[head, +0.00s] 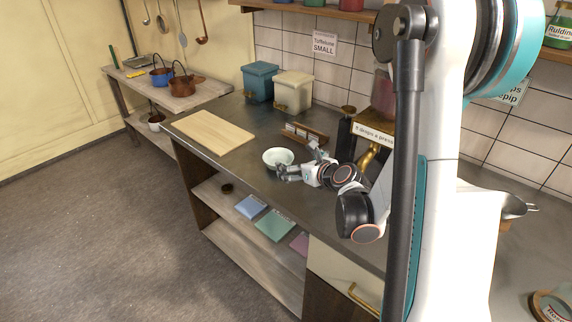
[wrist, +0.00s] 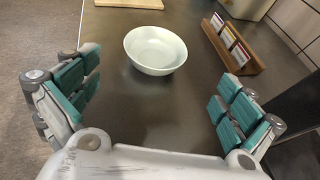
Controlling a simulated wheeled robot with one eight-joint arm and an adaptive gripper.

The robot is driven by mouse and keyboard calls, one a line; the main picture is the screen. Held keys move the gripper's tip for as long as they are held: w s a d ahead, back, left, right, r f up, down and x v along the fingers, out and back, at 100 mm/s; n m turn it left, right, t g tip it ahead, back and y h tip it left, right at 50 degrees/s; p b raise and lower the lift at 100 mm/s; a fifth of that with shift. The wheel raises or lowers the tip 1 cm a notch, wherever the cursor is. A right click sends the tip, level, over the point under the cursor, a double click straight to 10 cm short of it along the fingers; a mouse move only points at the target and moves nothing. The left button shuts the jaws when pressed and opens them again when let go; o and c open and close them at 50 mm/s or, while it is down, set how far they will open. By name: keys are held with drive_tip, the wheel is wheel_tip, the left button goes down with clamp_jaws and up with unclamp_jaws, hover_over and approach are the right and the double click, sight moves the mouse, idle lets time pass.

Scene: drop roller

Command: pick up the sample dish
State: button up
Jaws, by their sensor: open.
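The sample dish is a pale, round, shallow bowl (head: 278,157) standing upright on the dark countertop. In the wrist view the dish (wrist: 155,50) is ahead of my gripper (wrist: 160,105), roughly centred between the fingers and beyond their tips. My gripper (head: 284,172) is open and empty, low over the counter close to the near side of the dish. In the head view its fingers overlap or lie close to the dish's edge; I cannot tell whether they touch it. The inside of the dish looks empty.
A wooden rack with cards (wrist: 232,45) stands right of the dish. A cutting board (head: 208,131) lies to the left. Blue (head: 261,82) and cream (head: 293,91) canisters stand behind. A dispenser with a brass spout (head: 369,157) is at right. The counter's front edge is near.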

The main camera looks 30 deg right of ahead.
drive_tip(key=b, duration=0.1)
approach(280, 157)
drive_tip(key=w+a, duration=0.1)
drive_tip(key=w+b, duration=0.1)
drive_tip(key=w+a+b, duration=0.1)
drive_tip(key=w, duration=0.1)
drive_tip(key=shift+w+a+f, duration=0.1)
drive_tip(key=shift+a, duration=0.2)
drive_tip(key=shift+w+b, duration=0.3)
drive_tip(key=shift+w, duration=0.1)
drive_tip(key=c, duration=0.9)
